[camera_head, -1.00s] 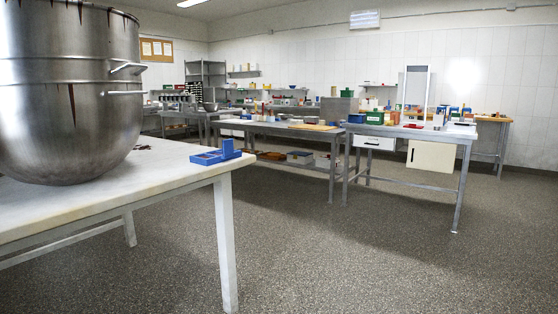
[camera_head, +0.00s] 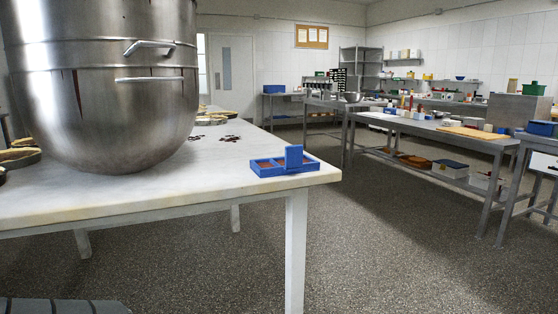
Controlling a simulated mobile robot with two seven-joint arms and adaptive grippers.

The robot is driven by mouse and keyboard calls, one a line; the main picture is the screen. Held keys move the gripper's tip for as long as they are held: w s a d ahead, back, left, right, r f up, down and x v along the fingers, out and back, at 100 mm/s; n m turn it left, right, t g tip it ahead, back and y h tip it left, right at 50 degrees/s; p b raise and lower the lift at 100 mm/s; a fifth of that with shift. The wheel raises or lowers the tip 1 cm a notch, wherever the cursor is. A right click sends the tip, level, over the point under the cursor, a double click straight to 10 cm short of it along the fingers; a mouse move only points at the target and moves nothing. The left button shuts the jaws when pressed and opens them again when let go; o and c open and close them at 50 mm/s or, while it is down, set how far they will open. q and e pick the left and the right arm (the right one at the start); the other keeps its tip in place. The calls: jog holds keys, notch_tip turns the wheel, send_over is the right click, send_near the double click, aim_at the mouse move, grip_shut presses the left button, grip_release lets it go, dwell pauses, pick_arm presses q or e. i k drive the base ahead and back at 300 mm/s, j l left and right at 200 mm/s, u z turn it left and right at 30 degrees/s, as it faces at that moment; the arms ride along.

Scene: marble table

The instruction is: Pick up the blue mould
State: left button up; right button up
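The blue mould (camera_head: 284,167) sits on the marble table (camera_head: 215,176) near its right front corner. It is a low blue tray with open compartments that look brown inside, and one blue part stands upright on it. Nothing covers it in this view. Neither of my grippers shows in the head view.
A large steel mixing bowl (camera_head: 103,85) stands on the table to the left of the mould. Round pale items in dark dishes (camera_head: 18,157) lie at the far left, and dark bits (camera_head: 216,138) lie behind the mould. A steel workbench (camera_head: 430,125) stands to the right, with open floor between.

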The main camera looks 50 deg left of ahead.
aim_at(294, 162)
jog(key=i+l+u, duration=0.15)
jog(key=i+u, duration=0.15)
jog(key=u, duration=0.15)
jog(key=i+l+u, duration=0.2)
jog(key=u, duration=0.3)
jog(key=i+l+u, duration=0.3)
jog(key=u, duration=0.15)
jog(key=i+l+u, duration=0.15)
jog(key=l+u, duration=0.3)
jog(key=i+l+u, duration=0.1)
jog(key=l+u, duration=0.35)
